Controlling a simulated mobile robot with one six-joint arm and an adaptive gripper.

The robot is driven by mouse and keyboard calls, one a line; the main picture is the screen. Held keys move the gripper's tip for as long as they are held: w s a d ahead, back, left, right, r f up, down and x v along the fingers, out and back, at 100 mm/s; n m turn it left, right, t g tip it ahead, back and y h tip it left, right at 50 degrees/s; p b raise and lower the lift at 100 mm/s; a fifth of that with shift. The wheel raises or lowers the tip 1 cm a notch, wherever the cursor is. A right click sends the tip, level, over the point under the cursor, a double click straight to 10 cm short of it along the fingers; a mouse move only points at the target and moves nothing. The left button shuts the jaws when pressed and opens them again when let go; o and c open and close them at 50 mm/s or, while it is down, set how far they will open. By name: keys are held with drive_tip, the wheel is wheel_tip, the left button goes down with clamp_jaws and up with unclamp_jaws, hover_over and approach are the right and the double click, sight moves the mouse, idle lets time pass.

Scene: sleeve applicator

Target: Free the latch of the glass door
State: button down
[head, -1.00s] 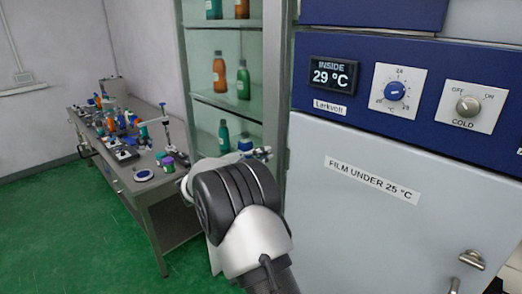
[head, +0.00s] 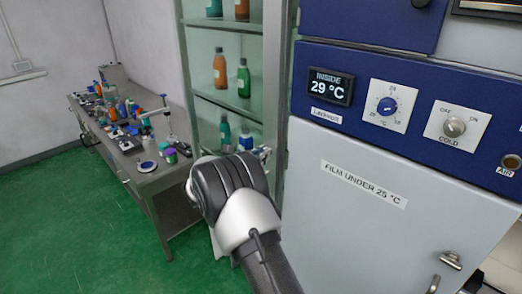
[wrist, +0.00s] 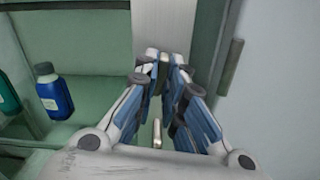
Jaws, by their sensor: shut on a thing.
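The glass-fronted cabinet (head: 275,95) stands left of the blue and grey machine, with bottles on its shelves. My gripper (wrist: 163,70) is at the cabinet's pale metal upright (wrist: 163,25), beside the glass. Its fingers are closed in on a small dark piece between the tips, which looks like the latch (wrist: 162,78) but is mostly hidden by the fingers. A short metal pin (wrist: 157,133) shows between the fingers, nearer the wrist. In the head view my arm hides most of the gripper and the latch.
A blue bottle (wrist: 52,91) stands on a shelf left of my gripper. The machine's grey door (head: 375,215) is close on the right, with a metal handle (head: 450,260). A cluttered workbench (head: 150,180) stands behind on the left. Green floor (head: 70,235) is clear at front left.

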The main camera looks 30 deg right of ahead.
drive_tip(key=shift+n+p, duration=0.6)
drive_tip(key=shift+n, duration=0.5)
drive_tip(key=c, duration=1.7)
unclamp_jaws()
drive_tip(key=v, duration=1.2)
